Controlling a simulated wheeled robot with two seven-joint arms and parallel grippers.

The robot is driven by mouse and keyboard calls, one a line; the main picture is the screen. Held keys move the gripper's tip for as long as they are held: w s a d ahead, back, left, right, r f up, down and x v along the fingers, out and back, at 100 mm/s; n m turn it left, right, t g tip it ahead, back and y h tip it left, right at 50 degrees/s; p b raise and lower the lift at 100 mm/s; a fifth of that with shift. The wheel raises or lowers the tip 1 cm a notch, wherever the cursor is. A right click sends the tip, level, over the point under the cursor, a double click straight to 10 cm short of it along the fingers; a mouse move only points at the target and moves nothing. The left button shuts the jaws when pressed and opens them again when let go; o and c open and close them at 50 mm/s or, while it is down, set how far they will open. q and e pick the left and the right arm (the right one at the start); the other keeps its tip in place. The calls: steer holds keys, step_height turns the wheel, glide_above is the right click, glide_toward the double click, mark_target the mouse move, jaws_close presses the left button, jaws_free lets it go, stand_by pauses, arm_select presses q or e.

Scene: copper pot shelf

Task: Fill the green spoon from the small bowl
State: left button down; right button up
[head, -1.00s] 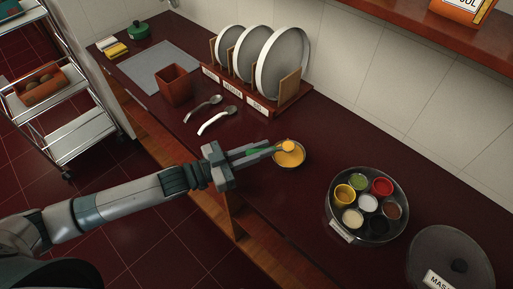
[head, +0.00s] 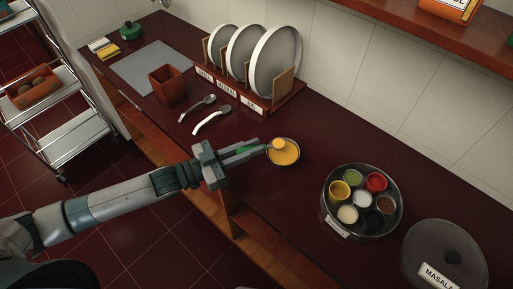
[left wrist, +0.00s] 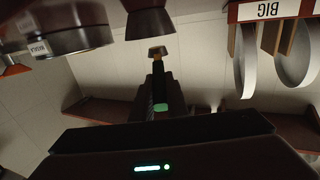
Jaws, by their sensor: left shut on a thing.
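My left gripper (head: 257,147) is shut on the green spoon (head: 246,149). The spoon's head (head: 278,145) looks yellow and lies over the back left part of the small bowl (head: 284,165). I cannot tell whether it touches the yellow contents (head: 287,154). The bowl stands on the dark red counter. In the left wrist view the green part of the spoon (left wrist: 160,107) shows between my fingers, with its head (left wrist: 157,50) beyond. My right gripper is not in view.
A round spice tin (head: 335,228) with several colored cups stands right of the bowl, and a lid (head: 425,240) lies farther right. Two spoons (head: 212,119), a brown square cup (head: 167,87) and a plate rack (head: 262,107) are behind. Counter around the bowl is clear.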

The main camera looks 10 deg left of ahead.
arm_select(q)
steer(key=shift+d, duration=0.15)
steer(key=d+p, duration=0.1)
steer(key=d, duration=0.2)
stand_by(0.4)
steer(key=shift+a, duration=0.2)
steer(key=shift+a, duration=1.45)
steer(key=shift+d, duration=0.1)
